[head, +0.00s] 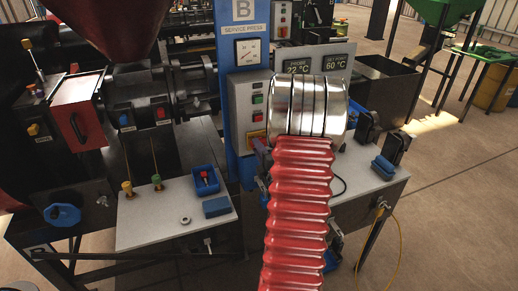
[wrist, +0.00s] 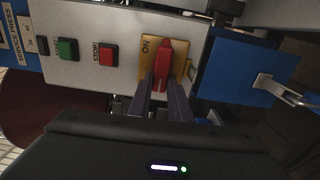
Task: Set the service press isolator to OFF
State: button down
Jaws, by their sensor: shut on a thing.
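The isolator is a red handle (wrist: 163,62) on a yellow plate (wrist: 182,62) at the end of the grey control box (wrist: 85,25). The handle stands upright in the wrist view, and the word ON is left of its upper part. The OFF mark cannot be seen. My gripper (wrist: 162,88) is shut on the handle's near end, one dark finger on each side. In the head view a bit of the yellow plate (head: 257,133) shows left of my arm, which hides most of the isolator and gripper.
A green button (wrist: 66,49) and a red STOP button (wrist: 106,55) sit on the same box. A blue panel (wrist: 235,72) is right of the isolator.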

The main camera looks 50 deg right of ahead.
jog(key=shift+a+f, duration=0.1)
jog(key=shift+f, duration=0.2)
jog(key=c, duration=1.9)
grip_release()
jog(key=shift+c, duration=0.2)
jog(key=o, duration=0.3)
jog(key=shift+r, duration=0.15)
